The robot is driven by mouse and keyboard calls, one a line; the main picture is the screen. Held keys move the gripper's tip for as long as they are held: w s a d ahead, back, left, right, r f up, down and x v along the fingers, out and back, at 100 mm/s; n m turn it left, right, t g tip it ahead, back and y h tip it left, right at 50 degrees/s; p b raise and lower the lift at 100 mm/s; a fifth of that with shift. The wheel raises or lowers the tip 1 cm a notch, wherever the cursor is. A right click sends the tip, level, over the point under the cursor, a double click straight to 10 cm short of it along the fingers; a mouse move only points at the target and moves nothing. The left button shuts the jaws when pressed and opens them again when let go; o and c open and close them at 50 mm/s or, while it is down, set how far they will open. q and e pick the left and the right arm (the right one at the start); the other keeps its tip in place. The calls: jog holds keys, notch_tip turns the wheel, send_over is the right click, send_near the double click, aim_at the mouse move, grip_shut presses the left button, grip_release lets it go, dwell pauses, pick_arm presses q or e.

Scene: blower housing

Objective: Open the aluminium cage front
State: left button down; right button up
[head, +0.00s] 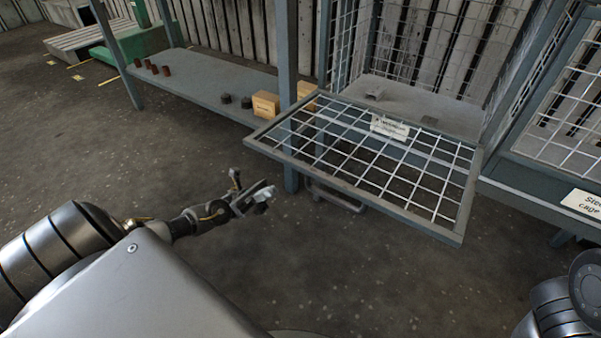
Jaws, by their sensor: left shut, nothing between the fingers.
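The aluminium cage front (408,171) is a grey-framed wire mesh panel with a small white label (390,127), whose text is too small to read surely. It is folded down and sticks out towards me, roughly level, leaving the cage (428,103) behind it open. A bar handle (338,197) shows below the panel's near side. My left gripper (262,196) is shut and empty, to the left of the panel's near edge and apart from it. My right gripper is out of the picture; only part of that arm shows at the lower right.
A grey shelf (205,84) at the left carries brown and dark cylinders and cardboard boxes (265,104). A grey post (287,50) stands beside the cage. A second mesh cage labelled as steel (582,203) is at the right. The floor (350,270) in front is clear.

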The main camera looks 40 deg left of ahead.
pick_arm(q)
jog(key=a, duration=0.1)
jog(key=b, duration=0.1)
send_near(301, 165)
jog(key=d+r, duration=0.2)
jog(key=d, duration=0.1)
jog(key=shift+w+d+r+m, duration=0.15)
jog(key=shift+w+r+m, duration=0.15)
jog(key=shift+w+r, duration=0.25)
